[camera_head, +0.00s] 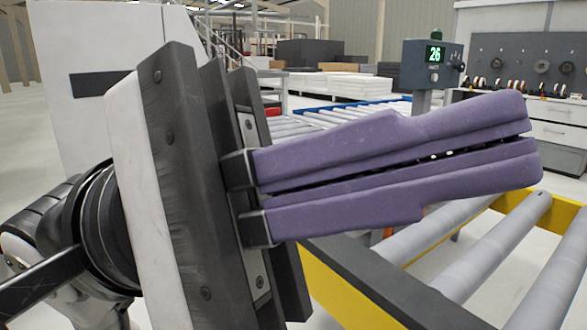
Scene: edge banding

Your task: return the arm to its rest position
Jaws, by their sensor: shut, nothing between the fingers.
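My gripper (528,150) fills the middle of the head view, close to the camera. Its two long purple padded fingers point to the right and lie nearly together, with only a thin dark gap and nothing held between them. Behind them is the dark and white gripper body, joined to my grey arm at the lower left. The gripper is raised in front of a roller conveyor and hides part of it.
A roller conveyor with grey rollers (490,262) and a yellow frame (345,290) runs at the lower right. A display post reading 26 (433,62) stands behind. White stacked boards (345,84) lie farther back. A workbench (545,125) with a tool panel is at the right.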

